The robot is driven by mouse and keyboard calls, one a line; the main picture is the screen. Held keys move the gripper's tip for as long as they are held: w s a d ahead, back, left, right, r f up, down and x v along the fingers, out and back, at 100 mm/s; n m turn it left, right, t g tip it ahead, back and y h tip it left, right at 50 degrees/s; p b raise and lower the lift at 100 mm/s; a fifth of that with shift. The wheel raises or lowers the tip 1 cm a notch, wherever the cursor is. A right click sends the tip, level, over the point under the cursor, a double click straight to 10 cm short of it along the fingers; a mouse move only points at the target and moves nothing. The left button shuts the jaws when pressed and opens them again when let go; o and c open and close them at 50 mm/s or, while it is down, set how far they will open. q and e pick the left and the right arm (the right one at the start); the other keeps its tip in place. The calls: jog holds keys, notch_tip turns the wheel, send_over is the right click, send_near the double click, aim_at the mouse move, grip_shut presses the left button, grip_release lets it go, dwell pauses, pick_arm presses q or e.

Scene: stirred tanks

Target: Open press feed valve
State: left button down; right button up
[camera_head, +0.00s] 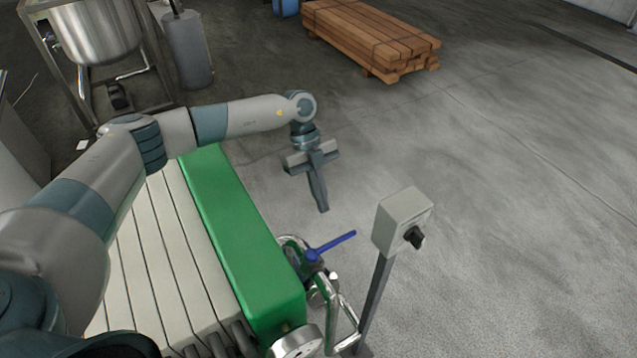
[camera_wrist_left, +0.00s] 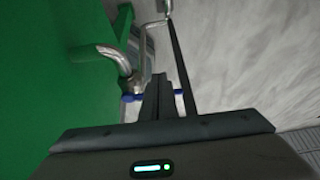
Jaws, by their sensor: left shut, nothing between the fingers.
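The press feed valve has a blue lever handle (camera_head: 332,246) on metal piping at the end of the green press (camera_head: 232,225). The lever points up and to the right in the head view. My left gripper (camera_head: 323,207) is shut and empty, pointing down above the lever and apart from it. In the left wrist view the shut fingers (camera_wrist_left: 160,88) cover the middle of the blue lever (camera_wrist_left: 130,98), with blue showing on both sides. A bent metal pipe (camera_wrist_left: 118,62) shows beside it. My right gripper is not in view.
A grey control box (camera_head: 401,220) with a black knob stands on a post right of the valve. A steel tank (camera_head: 95,30) and a grey cylinder (camera_head: 188,50) stand at the back left. Stacked timber (camera_head: 370,38) lies at the back. The floor on the right is clear.

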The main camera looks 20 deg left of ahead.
aim_at(335, 243)
pick_arm(q)
jog(key=s+d+f+p, duration=0.3)
jog(key=d, duration=0.1)
jog(key=shift+s+d+p, duration=0.3)
jog(key=shift+p, duration=0.1)
